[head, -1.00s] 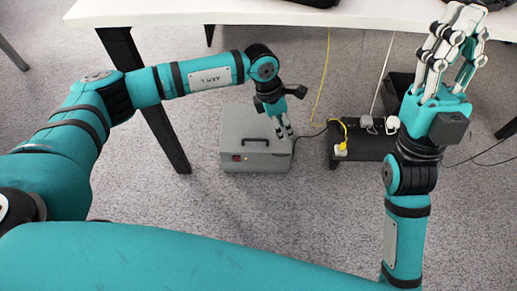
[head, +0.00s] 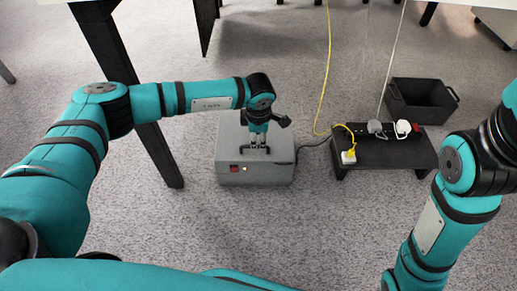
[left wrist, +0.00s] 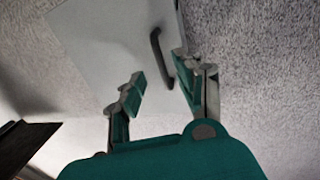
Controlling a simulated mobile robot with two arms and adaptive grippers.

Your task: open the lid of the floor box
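The floor box (head: 228,150) is a closed grey case on the carpet, with a dark handle (head: 242,151) on its lid and a red switch on its front. My left gripper (head: 259,147) points down over the lid, right at the handle. In the left wrist view the left gripper (left wrist: 158,67) has its fingers apart. The handle (left wrist: 157,50) lies between the fingertips there, closer to the right finger. I cannot tell whether either finger touches it. The right arm is at the right edge of the head view, with its fingers out of view.
A low black stand (head: 380,154) right of the box carries a power strip with plugs, one on a yellow cable (head: 320,110). A black bin (head: 422,100) stands behind it. A black table leg (head: 160,150) is left of the box. Carpet in front is clear.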

